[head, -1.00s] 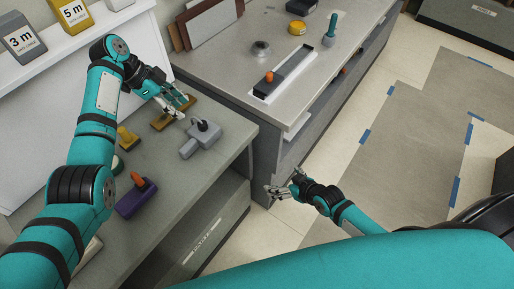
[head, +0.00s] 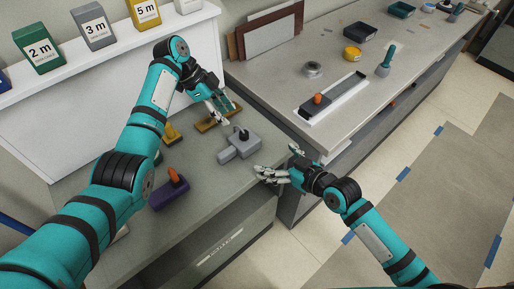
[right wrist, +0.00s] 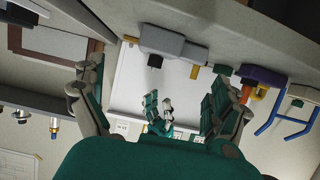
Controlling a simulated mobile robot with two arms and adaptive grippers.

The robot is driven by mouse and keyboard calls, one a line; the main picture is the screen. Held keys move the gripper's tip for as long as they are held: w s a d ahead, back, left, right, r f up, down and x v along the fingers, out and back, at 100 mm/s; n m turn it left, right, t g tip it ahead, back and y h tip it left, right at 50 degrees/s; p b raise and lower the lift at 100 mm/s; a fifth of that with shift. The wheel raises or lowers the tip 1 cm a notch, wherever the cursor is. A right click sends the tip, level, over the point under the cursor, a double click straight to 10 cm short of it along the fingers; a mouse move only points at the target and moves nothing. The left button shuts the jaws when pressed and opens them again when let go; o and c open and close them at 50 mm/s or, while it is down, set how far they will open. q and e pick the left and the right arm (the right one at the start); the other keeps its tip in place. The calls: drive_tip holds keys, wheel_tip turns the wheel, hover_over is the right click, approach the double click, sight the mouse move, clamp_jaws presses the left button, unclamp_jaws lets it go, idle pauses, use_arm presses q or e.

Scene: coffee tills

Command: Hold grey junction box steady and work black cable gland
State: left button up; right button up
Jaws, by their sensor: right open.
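The grey junction box (head: 238,147) sits on the near counter, close to its right edge. The black cable gland (head: 243,133) stands up from its top; in the right wrist view the box (right wrist: 176,42) and gland (right wrist: 155,60) appear upside down. My left gripper (head: 228,109) is behind and left of the box, above a brown block, with its fingers apart and nothing seen between them. My right gripper (head: 276,161) is open and empty, to the right of the box, apart from it, by the counter edge. Its fingers flank the right wrist view (right wrist: 152,90).
A purple block with an orange knob (head: 170,188), a yellow piece (head: 170,133) and the brown block (head: 214,120) stand on the near counter (head: 205,215). The far counter holds a grey slider with an orange knob (head: 318,101). Labelled boxes (head: 97,30) line the white shelf.

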sight(253, 147)
drive_tip(key=x, duration=1.1)
drive_tip(key=shift+w+f, duration=0.1)
drive_tip(key=c, duration=1.6)
